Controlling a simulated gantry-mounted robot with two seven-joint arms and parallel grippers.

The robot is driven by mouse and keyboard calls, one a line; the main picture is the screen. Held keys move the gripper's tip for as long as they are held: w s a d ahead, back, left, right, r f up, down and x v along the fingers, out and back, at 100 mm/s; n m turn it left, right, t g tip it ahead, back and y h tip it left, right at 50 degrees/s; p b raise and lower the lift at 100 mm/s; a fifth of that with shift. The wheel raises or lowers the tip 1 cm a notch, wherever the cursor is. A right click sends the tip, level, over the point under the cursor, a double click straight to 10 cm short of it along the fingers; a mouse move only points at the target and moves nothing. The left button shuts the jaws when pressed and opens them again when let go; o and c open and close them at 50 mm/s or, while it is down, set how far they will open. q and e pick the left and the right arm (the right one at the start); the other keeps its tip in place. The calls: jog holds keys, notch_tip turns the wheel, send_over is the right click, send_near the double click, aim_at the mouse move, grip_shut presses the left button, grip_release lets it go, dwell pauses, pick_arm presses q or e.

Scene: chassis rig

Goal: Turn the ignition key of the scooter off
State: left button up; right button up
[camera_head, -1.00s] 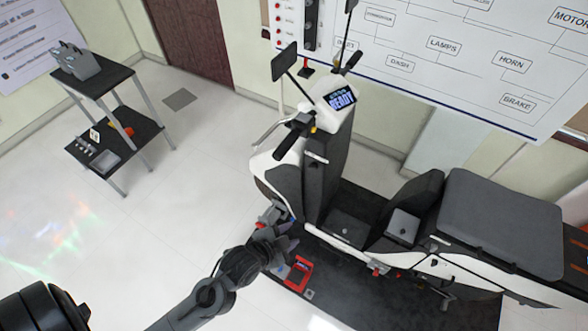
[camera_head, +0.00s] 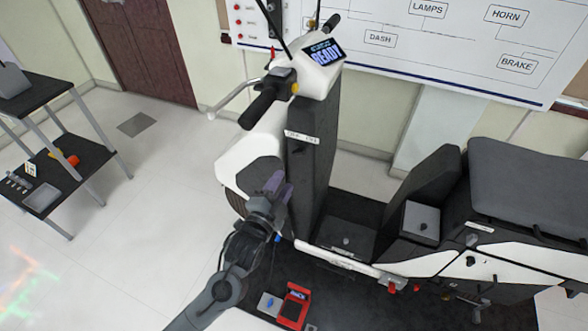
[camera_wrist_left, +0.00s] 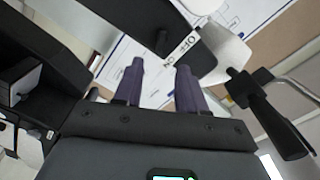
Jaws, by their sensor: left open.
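The white and black scooter (camera_head: 328,110) stands with its dash display (camera_head: 325,53) lit and reading READY. An OFF/ON label (camera_head: 301,136) is on its dark front column, and also shows in the left wrist view (camera_wrist_left: 184,46). A small dark piece by the label in the wrist view may be the ignition key, but its turn position cannot be told. My left gripper (camera_head: 277,186) is below and left of the label, apart from it. In the wrist view its two purple fingers (camera_wrist_left: 160,82) are spread and empty, pointing toward the column. My right gripper is not in view.
The handlebar grip (camera_head: 265,103) and brake lever stick out above my left gripper. The scooter seat (camera_head: 530,185) is at the right. A red device (camera_head: 294,306) lies on the dark mat below. A black shelf cart (camera_head: 62,175) stands at the left, with clear floor between.

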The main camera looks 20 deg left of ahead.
aim_at(298, 155)
pick_arm(q)
jog(key=w+b, duration=0.1)
jog(key=w, duration=1)
jog(key=shift+w, duration=0.1)
jog(key=shift+c, duration=0.4)
grip_shut()
